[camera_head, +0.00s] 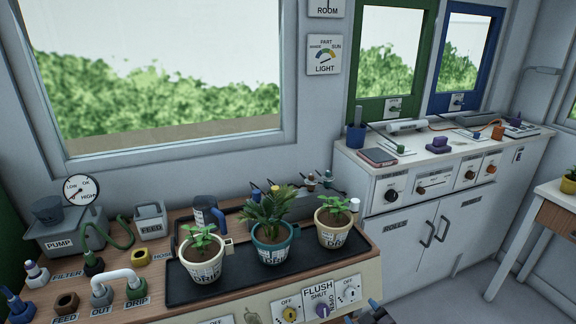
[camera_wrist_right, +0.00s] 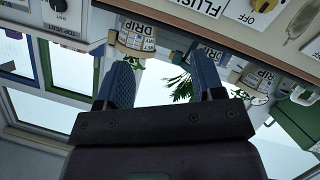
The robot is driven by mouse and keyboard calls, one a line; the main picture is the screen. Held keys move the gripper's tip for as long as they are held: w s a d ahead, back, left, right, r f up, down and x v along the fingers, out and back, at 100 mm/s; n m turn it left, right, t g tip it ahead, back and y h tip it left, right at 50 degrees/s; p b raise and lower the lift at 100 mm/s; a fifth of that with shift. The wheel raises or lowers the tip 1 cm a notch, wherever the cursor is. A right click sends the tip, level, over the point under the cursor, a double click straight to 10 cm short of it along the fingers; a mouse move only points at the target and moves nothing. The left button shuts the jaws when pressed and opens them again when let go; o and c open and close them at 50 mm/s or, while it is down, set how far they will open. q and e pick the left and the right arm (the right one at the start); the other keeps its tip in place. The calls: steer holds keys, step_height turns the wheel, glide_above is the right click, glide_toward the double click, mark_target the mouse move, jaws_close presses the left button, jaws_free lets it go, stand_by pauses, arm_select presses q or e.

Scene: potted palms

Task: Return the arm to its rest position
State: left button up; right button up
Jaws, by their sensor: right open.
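Three potted plants stand on a black tray (camera_head: 180,292) in the head view. The left one is a cream pot (camera_head: 201,268) with a small seedling, the middle one a teal pot (camera_head: 272,257) with a palm, the right one a cream pot (camera_head: 333,238) with a seedling. My right gripper (camera_head: 368,313) shows only in part at the bottom edge, in front of the bench. In the right wrist view, which is upside down, its two blue fingers (camera_wrist_right: 164,78) are apart with nothing held between them. My left gripper is out of view.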

steer(key=s+d+f+m+h, duration=0.1)
steer(key=s+d+m, duration=0.4)
steer(key=s, duration=0.8)
steer(key=shift+s+d+f, duration=0.2)
steer(key=shift+s+d, duration=0.15)
steer(key=shift+d, duration=0.15)
steer(key=s+d+f+g, duration=0.1)
steer(key=s, duration=0.2)
steer(key=s+d+f+m+h, duration=0.1)
steer(key=s+f, duration=0.1)
steer(key=s, duration=0.2)
steer(key=s+d+f+m+g, duration=0.1)
steer(key=s, duration=0.2)
steer(key=shift+s+d+f+g, duration=0.25)
steer(key=shift+s+f+g, duration=0.05)
steer(key=shift+s, duration=0.05)
steer(key=shift+c, duration=0.3)
